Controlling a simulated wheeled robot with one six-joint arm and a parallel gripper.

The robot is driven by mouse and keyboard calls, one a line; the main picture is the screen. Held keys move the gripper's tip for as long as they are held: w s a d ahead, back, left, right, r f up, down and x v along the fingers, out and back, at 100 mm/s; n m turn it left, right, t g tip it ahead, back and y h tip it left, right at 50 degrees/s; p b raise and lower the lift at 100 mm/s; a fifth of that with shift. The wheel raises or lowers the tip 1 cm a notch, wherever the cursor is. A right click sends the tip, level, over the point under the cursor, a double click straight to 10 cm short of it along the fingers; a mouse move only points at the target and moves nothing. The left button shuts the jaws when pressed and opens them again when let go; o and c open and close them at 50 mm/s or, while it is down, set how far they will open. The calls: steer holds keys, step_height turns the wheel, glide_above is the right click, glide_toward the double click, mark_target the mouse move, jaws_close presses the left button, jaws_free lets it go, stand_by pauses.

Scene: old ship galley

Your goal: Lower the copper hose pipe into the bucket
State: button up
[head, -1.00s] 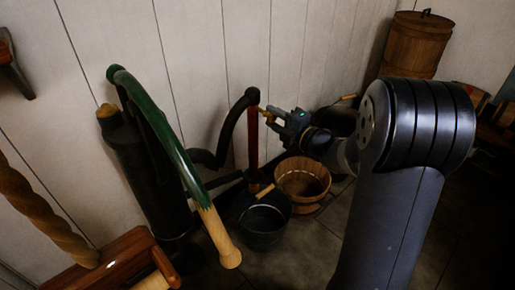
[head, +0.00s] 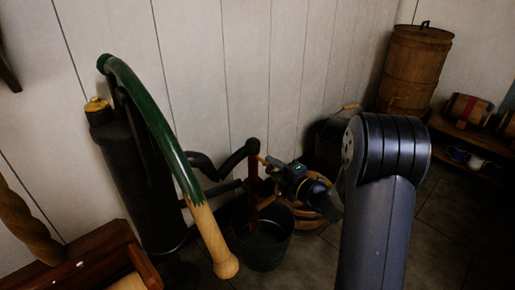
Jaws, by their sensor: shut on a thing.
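The copper hose pipe (head: 253,191) is a reddish upright tube on the end of a bent black hose (head: 236,158). My gripper (head: 263,161) is shut on the upper part of the pipe, coming from the right. The pipe's lower part overlaps the mouth of a dark metal bucket (head: 265,253) on the floor and looks to be within its rim. I cannot tell whether the pipe's end touches the bottom.
A wooden bucket (head: 305,222) stands just right, partly hidden by my gripper. A black pump with a green and wooden handle (head: 214,240) rises at the left front. A wooden barrel (head: 414,72) stands at the back right. Floor at the right is open.

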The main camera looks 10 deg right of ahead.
step_height(320, 180, down, 15)
stand_by(0.3)
steer(key=o, duration=1.1)
steer(key=shift+r, duration=0.1)
steer(key=shift+s+d, duration=0.1)
steer(key=v, duration=1)
steer(key=shift+s+d, duration=0.2)
steer(key=shift+s, duration=0.15)
steer(key=shift+w, duration=0.1)
steer(key=x, duration=1.1)
steer(key=shift+r, duration=0.2)
